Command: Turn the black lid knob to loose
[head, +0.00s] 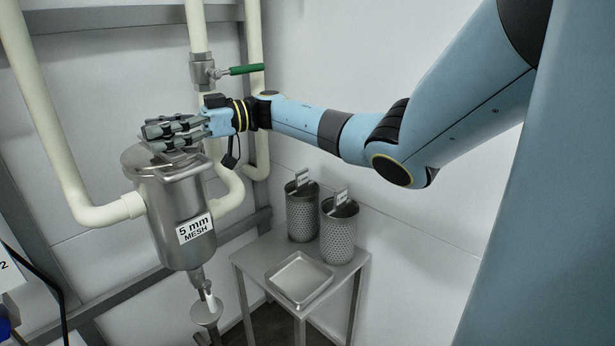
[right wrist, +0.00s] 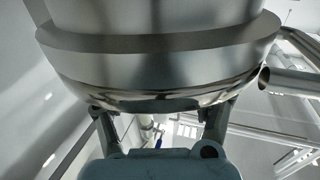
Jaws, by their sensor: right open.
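The steel strainer housing (head: 180,222), labelled "5 mm MESH", stands at the left in the head view with a round flat lid (head: 133,158) on top. My right gripper (head: 152,138) reaches in from the right, over the lid, its fingers pointing left. It is open. In the right wrist view a large rounded steel body with a rim (right wrist: 160,70) fills the top, and the fingers of my right gripper (right wrist: 160,116) stand apart below it. I cannot make out the black lid knob; the gripper covers the middle of the lid. Contact cannot be told. My left gripper is out of view.
Cream pipes (head: 45,120) run beside the housing. A valve with a green handle (head: 246,70) sits behind my right wrist. A steel table (head: 250,258) holds a shallow tray (head: 300,279) and two perforated baskets, one left (head: 302,216) and one right (head: 339,236).

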